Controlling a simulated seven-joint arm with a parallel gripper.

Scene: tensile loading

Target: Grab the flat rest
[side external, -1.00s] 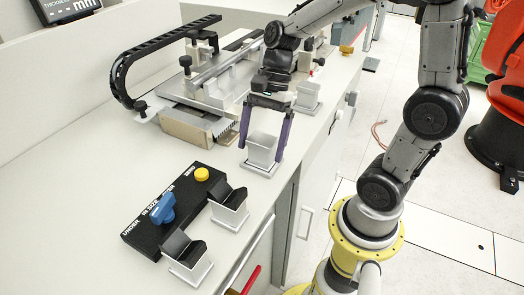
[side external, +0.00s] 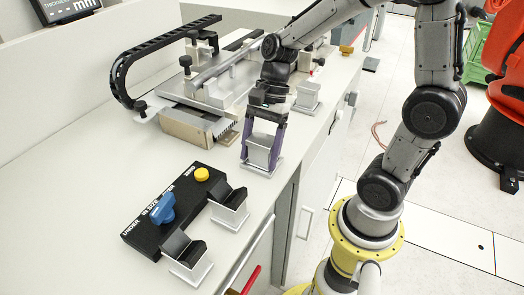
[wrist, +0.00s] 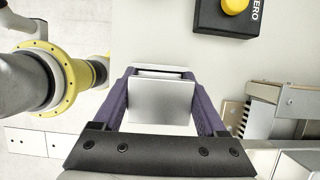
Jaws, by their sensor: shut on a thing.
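The flat rest (side external: 260,157) is a silver block on a thin base plate, standing upright on the bench near its front edge. My gripper (side external: 263,148) is pointed down over it, with one purple finger on each side. The fingers are shut on the block's sides. In the wrist view, the flat rest (wrist: 160,102) sits between the two purple fingers of my gripper (wrist: 160,85). Its base appears to be on the bench, with no visible gap.
A black button panel (side external: 160,215) and two silver rests with dark tops (side external: 229,215) (side external: 188,265) stand nearer the camera. A metal fixture (side external: 195,125) with a cable chain (side external: 150,50) lies behind. Another silver rest (side external: 307,97) stands beyond my gripper. The left bench is clear.

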